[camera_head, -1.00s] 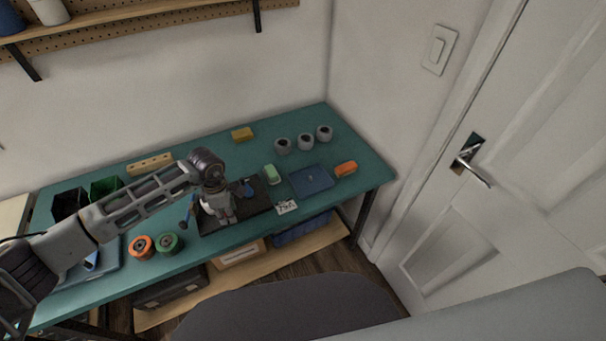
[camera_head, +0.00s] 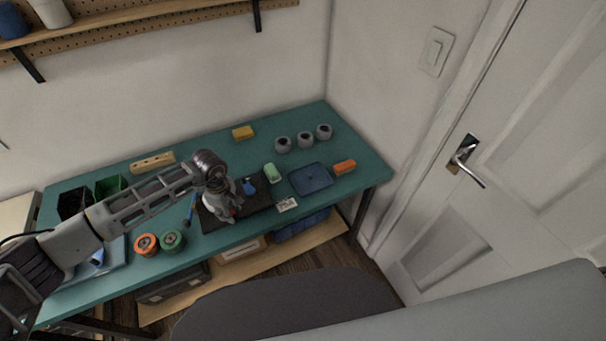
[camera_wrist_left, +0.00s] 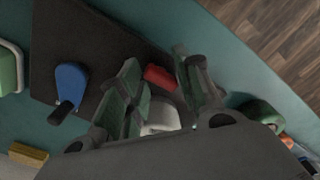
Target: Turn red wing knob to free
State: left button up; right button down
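The red wing knob (camera_wrist_left: 159,77) shows in the left wrist view between and just beyond the fingertips of my left gripper (camera_wrist_left: 158,72). The fingers stand apart on either side of it; firm contact cannot be made out. A pale rounded part (camera_wrist_left: 160,117) lies between the fingers, below the knob in the picture. In the head view my left gripper (camera_head: 226,212) points down over the dark board (camera_head: 262,200) and hides most of the knob. A blue wing knob (camera_wrist_left: 70,84) sits on the same board, also visible in the head view (camera_head: 248,187). My right gripper is not in view.
A green block (camera_head: 272,173), blue tray (camera_head: 311,178) and orange block (camera_head: 344,167) lie right of the board. A white label card (camera_head: 287,204) lies by the front edge. Orange (camera_head: 146,245) and green (camera_head: 172,241) spools stand left. A blue-handled tool (camera_head: 189,209) is close by the gripper.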

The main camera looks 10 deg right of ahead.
pick_arm(q)
jog(key=shift+s+r+m+p, duration=0.1)
jog(key=shift+m+p, duration=1.35)
jog(key=shift+m, duration=1.05)
jog(key=shift+a+m+p, duration=0.1)
jog(key=shift+m+p, duration=1.45)
jog(key=shift+m, duration=0.75)
jog(key=shift+r, duration=0.15)
notch_tip(320, 180, up, 13)
jog(key=b, duration=0.3)
jog(key=s+d+r+n+h, duration=0.2)
jog(key=d+h, duration=0.2)
jog(key=d, duration=0.4)
jog(key=s+d+r+n+h, duration=0.2)
jog(key=s+d+r+h, duration=0.1)
jog(key=d, duration=0.4)
jog(key=s+d+r+n+h, duration=0.2)
jog(key=d+h, duration=0.3)
jog(key=d, duration=0.3)
jog(key=shift+s+d+r+n+g, duration=0.3)
jog(key=shift+r+n, duration=0.2)
jog(key=shift+r, duration=0.1)
jog(key=shift+w, duration=0.2)
